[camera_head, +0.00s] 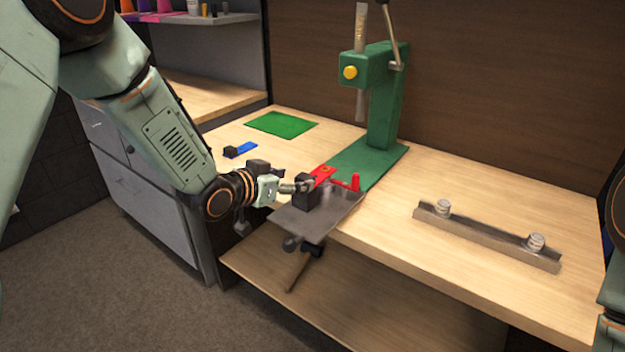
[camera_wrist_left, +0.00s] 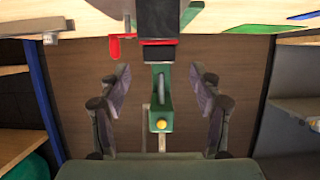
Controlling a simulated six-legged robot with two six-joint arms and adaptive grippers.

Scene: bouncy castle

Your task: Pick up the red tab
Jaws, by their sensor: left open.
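The red tab (camera_head: 322,173) lies by the front of the green press base in the head view, behind a small black block (camera_head: 306,192). Part of it is hidden by the block and my gripper. My left gripper (camera_head: 297,187) is level with the block, close on its left; I cannot tell if they touch. In the wrist view my left gripper (camera_wrist_left: 158,85) has its fingers spread, with nothing held between them. A black block (camera_wrist_left: 158,20) shows large at the top there, with a thin red strip at its lower edge. My right gripper is out of view.
A red handle (camera_head: 353,182) stands right of the tab. A green press (camera_head: 385,100) rises behind, and a grey metal plate (camera_head: 335,210) overhangs the table edge. A blue tab (camera_head: 246,147) and green sheet (camera_head: 281,125) lie left. A metal rail (camera_head: 485,236) lies right.

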